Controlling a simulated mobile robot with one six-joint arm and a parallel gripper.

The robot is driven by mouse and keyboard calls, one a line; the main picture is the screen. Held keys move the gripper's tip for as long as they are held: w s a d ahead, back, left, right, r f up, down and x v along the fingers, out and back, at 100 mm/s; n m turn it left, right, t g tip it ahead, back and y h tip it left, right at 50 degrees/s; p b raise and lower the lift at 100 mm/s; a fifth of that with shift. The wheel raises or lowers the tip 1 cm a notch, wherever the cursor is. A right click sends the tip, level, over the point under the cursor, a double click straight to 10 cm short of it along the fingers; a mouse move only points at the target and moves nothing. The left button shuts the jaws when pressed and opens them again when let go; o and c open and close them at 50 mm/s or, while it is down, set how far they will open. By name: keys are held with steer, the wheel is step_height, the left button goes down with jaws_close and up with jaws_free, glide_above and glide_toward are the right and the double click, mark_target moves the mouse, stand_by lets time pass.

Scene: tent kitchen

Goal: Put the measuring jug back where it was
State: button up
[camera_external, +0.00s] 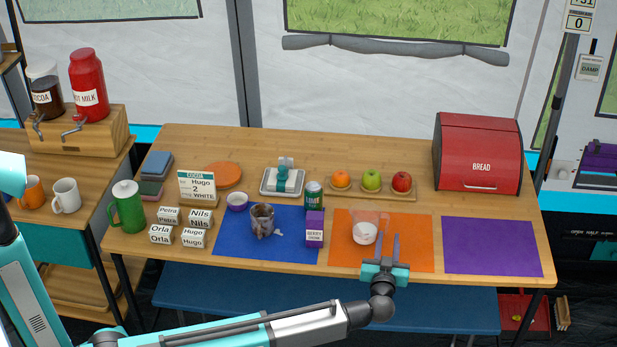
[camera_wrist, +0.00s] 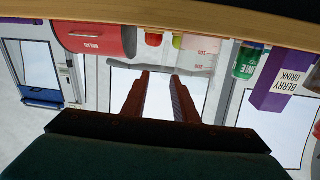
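The measuring jug (camera_external: 364,232) is clear, with white contents low inside. It stands upright on the orange mat (camera_external: 410,256). In the wrist view, which is upside down, its clear wall with red marks (camera_wrist: 203,48) shows beyond the fingers. My gripper (camera_external: 390,240) is at the front of the orange mat, close to the jug's right side in the outside view. Its two fingers (camera_wrist: 158,78) are apart with a gap between them, and I see nothing held. Whether a finger touches the jug, I cannot tell.
A fruit board (camera_external: 428,193) lies behind. The purple mat (camera_external: 492,246) is bare. A red bread bin (camera_external: 478,153) stands back right.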

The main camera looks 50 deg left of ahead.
steer(key=v, duration=0.5)
steer(key=shift+s+d, duration=0.25)
steer(key=shift+s, duration=0.1)
stand_by(0.4)
